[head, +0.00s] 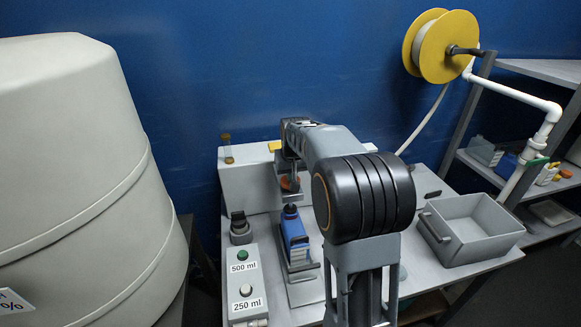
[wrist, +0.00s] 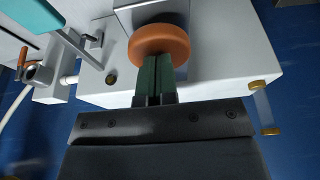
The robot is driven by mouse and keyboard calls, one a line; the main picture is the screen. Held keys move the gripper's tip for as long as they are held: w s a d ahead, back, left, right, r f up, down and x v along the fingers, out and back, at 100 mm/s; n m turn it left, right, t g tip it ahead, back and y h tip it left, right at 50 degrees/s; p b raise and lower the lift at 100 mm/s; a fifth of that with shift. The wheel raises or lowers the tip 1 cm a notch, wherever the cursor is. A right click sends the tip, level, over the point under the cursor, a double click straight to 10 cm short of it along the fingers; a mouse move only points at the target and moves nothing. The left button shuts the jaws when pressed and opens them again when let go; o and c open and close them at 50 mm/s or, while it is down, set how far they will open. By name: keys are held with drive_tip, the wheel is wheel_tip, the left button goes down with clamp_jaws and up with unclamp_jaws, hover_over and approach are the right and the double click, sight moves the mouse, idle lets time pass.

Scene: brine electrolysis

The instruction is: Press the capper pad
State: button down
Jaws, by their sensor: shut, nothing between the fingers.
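The capper pad, a round orange knob, shows in the wrist view (wrist: 160,40) in front of a pale housing (wrist: 225,62). In the head view the orange pad (head: 289,184) is partly visible below my wrist. My gripper (wrist: 158,68) is shut and empty, its two green fingers side by side. Their tips overlap the pad's near edge in the wrist view; I cannot tell whether they touch it. In the head view my arm largely hides the fingers.
A blue bottle (head: 294,236) with a dark cap stands on the bench. A button box (head: 245,272) labelled 500 ml and 250 ml is left of it. A grey bin (head: 477,225) sits at right. A large pale tank (head: 70,190) fills the left side.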

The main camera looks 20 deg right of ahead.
wheel_tip(320, 180, up, 5)
drive_tip(key=p, duration=0.4)
drive_tip(key=b+v, duration=0.1)
drive_tip(key=v, duration=0.8)
drive_tip(key=shift+s, duration=0.1)
drive_tip(key=s+a+f, duration=0.3)
drive_tip(key=s, duration=0.4)
drive_tip(key=s+a+f+n, duration=0.1)
drive_tip(key=s+a+f, duration=0.3)
drive_tip(key=s, duration=0.3)
drive_tip(key=s+a+f+n, duration=0.1)
drive_tip(key=s+a+f, duration=0.2)
drive_tip(key=s, duration=0.4)
drive_tip(key=shift+a+f+t+y, duration=0.3)
drive_tip(key=shift+a+f, duration=0.05)
drive_tip(key=shift+f, duration=0.25)
